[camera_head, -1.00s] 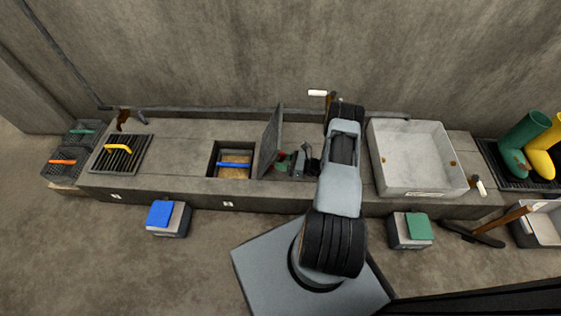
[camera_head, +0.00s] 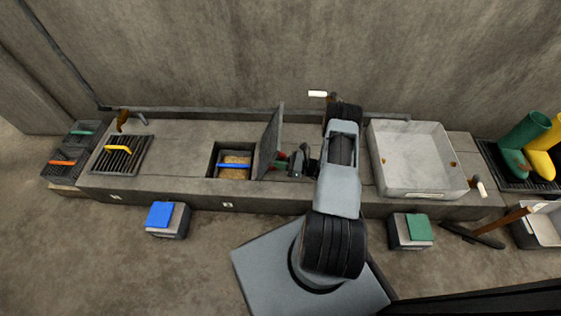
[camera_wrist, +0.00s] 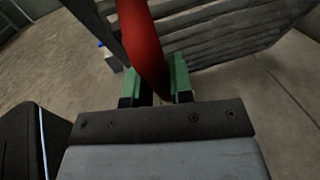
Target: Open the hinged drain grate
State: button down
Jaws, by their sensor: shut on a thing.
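The hinged grate (camera_head: 270,145) stands raised, nearly upright, along the right side of a square opening (camera_head: 211,163) in the long grey ledge. Its dark slats (camera_wrist: 215,35) fill the upper part of the wrist view. A red handle (camera_wrist: 143,40) on it runs between the green-padded fingers of my gripper (camera_wrist: 160,78). My gripper is shut on this handle. In the head view, my gripper (camera_head: 283,163) is at the grate's right face, and only a bit of red and green shows there.
A blue bar (camera_head: 233,166) crosses the opening over tan material. A slatted grate (camera_head: 128,165) with a yellow handle (camera_head: 118,149) lies flat at left. A white basin (camera_head: 452,178) stands right of my arm. Boxes with blue (camera_head: 160,214) and green (camera_head: 418,227) tops stand on the floor.

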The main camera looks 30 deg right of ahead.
aim_at(280, 159)
jog(key=a+r+p, duration=0.1)
jog(key=w+a+r+g+h+p, duration=0.1)
jog(key=p, duration=0.1)
jog(key=shift+r, duration=0.1)
jog(key=shift+w+a+r+g+h+p, duration=0.1)
jog(key=shift+w+a+g+h+p, duration=0.25)
jog(key=shift+h+p, duration=0.3)
jog(key=shift+s+a, duration=0.1)
jog(key=c, duration=1)
grip_release()
jog(key=p+v, duration=0.2)
jog(key=v, duration=1.2)
